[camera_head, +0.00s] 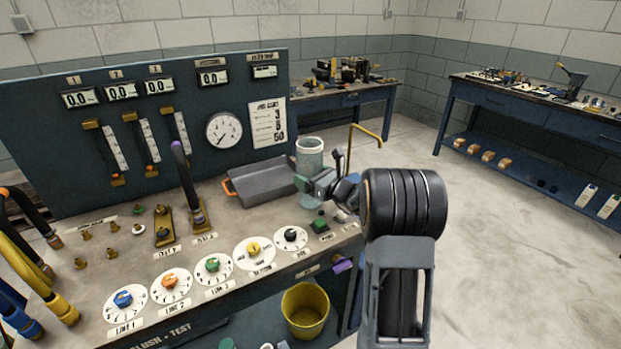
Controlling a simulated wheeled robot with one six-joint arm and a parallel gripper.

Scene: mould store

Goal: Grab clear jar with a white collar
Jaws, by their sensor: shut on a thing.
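The clear jar with a white collar (309,150) stands upright at the right end of the test bench, beside a grey tray. Its body is see-through and pale green, with the white collar around its top. My gripper (304,184) reaches it from the right, with its fingers at the jar's lower body, and is shut on it. Part of the jar's lower body is hidden behind the fingers. I cannot tell whether the jar's base touches the bench.
A grey tray (262,192) with an orange handle lies left of the jar. A yellow bent pipe (350,150) rises just right of it. Dials (213,265) line the bench front. A yellow bucket (305,310) is below. The floor at right is clear.

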